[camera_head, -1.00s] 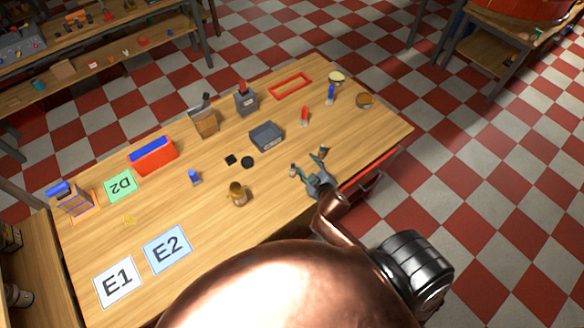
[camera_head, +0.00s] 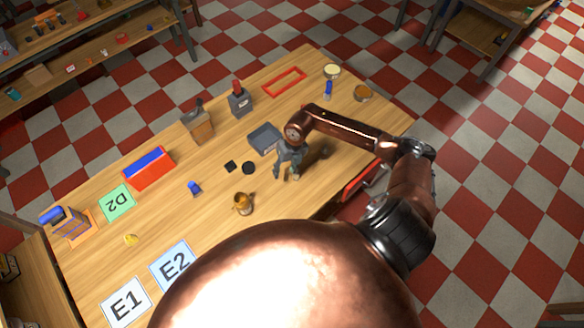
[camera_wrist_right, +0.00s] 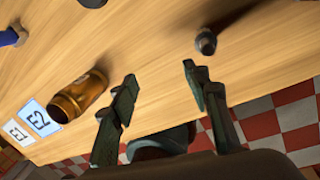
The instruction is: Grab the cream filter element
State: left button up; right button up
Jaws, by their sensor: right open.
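A cream round piece (camera_head: 332,71), which looks like the filter element, sits at the far right end of the wooden table in the head view. My right gripper (camera_head: 288,176) is well away from it, low over the front middle of the table, pointing down beside the grey tray. In the right wrist view the two fingers (camera_wrist_right: 160,77) are spread apart with nothing between them. The cream piece does not show there. My left gripper is not in view.
A blue upright piece (camera_head: 328,89) and an amber round piece (camera_head: 362,93) stand near the cream one. The grey tray (camera_head: 264,138), amber jar (camera_head: 243,203) and black disc (camera_head: 249,168) surround my gripper. A dark knob (camera_wrist_right: 206,42) shows in the wrist view.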

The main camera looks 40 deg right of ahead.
aim_at(297, 172)
jog(key=shift+g+h, duration=0.3)
jog(key=shift+h, duration=0.6)
jog(key=d, duration=0.5)
jog(key=shift+s+d, duration=0.1)
jog(key=shift+d, duration=0.05)
jog(key=shift+d+f, duration=0.3)
jog(key=shift+f, duration=0.4)
jog(key=f+p, duration=0.1)
jog(key=f, duration=0.4)
jog(key=shift+w+f+p, duration=0.1)
jog(key=shift+w+p, duration=0.1)
jog(key=shift+p, duration=0.2)
jog(key=shift+f, duration=0.45)
jog(key=shift+c, duration=0.5)
grip_shut()
